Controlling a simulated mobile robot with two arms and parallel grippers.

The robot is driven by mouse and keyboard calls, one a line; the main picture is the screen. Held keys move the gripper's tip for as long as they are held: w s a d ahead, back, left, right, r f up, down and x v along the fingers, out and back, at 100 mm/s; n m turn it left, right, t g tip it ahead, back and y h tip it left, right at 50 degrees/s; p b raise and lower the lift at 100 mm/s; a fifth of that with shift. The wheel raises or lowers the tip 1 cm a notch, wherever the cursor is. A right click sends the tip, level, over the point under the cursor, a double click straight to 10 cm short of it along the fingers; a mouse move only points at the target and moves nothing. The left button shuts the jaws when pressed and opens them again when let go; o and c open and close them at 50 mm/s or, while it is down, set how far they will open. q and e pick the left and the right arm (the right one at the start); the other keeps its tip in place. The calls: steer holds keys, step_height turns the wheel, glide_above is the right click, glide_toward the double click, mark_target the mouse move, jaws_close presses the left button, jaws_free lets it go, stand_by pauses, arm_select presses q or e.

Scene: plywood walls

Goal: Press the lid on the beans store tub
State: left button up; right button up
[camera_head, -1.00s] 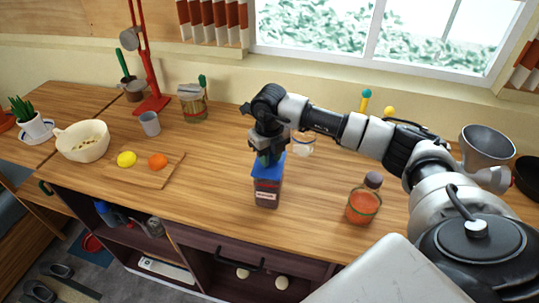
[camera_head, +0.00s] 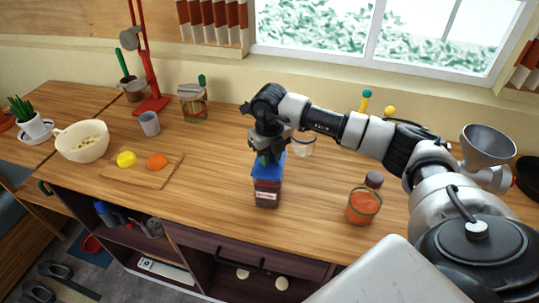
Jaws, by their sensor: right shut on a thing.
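The beans store tub (camera_head: 267,193) is a clear, squarish tub with dark contents and a pale label, standing upright near the front edge of the worktop. The blue lid (camera_head: 268,170) is at the tub's top; I cannot tell whether it sits fully down all round. My right gripper (camera_head: 265,158) points down from above and is shut on the blue lid, at its teal-looking upper part. The fingers hide part of the lid's top. My left gripper is not in view.
A clear container (camera_head: 303,147) stands behind the gripper. A cutting board (camera_head: 145,171) with lemon and orange lies left. Free worktop lies between board and tub.

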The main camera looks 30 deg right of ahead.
steer(key=o, duration=1.5)
steer(key=shift+c, duration=0.2)
steer(key=shift+r, duration=0.1)
steer(key=shift+r+p, duration=2.45)
steer(key=shift+r, duration=1.5)
jaws_close()
